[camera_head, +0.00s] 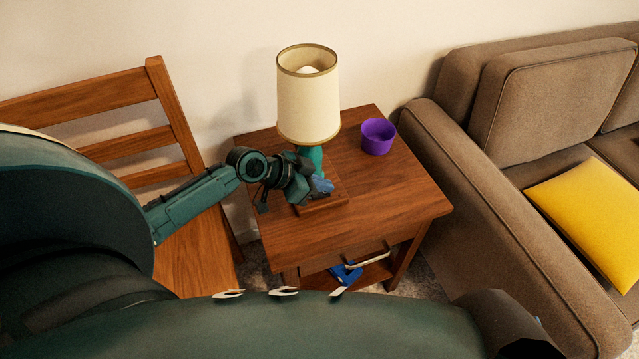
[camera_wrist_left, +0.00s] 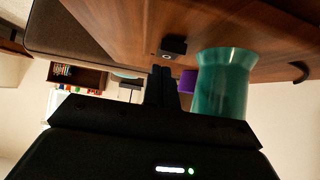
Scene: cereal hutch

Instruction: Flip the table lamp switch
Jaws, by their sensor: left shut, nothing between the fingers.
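The table lamp has a cream shade (camera_head: 308,108), a green body (camera_head: 316,157) and a wooden base (camera_head: 334,200). It stands upright on the side table. The green body (camera_wrist_left: 222,88) also shows in the left wrist view, where the scene appears upside down. A small black switch (camera_wrist_left: 173,47) sits on the wood beside the body. My left gripper (camera_head: 322,187) is in front of the lamp body, low over the base. Its fingers (camera_wrist_left: 162,72) are shut and empty, with the tips very close to the switch. Contact cannot be told. In the head view my gripper hides the switch.
A purple bowl (camera_head: 378,136) stands on the side table (camera_head: 400,190), right of the lamp. A wooden chair (camera_head: 190,262) is at left, under my left arm. A brown sofa (camera_head: 480,200) with a yellow cushion (camera_head: 590,215) is at right. A blue item (camera_head: 346,274) lies below the tabletop.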

